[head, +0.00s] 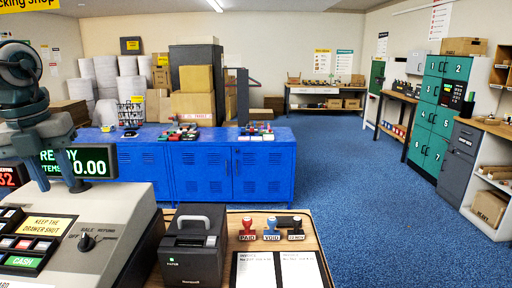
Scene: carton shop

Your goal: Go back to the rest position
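My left arm comes in at the far left edge of the head view, dark and folded up close to the camera. Its gripper (38,132) hangs over the back of the cash register (120,215), in front of the lit display (80,162). My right gripper is not in view.
A wooden counter (232,222) bears a black printer (193,246), several stamps (271,229) and an invoice sheet (257,270). Beyond stand blue lockers (204,175). Green lockers (433,118) line the right wall. The blue floor (345,185) between is clear.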

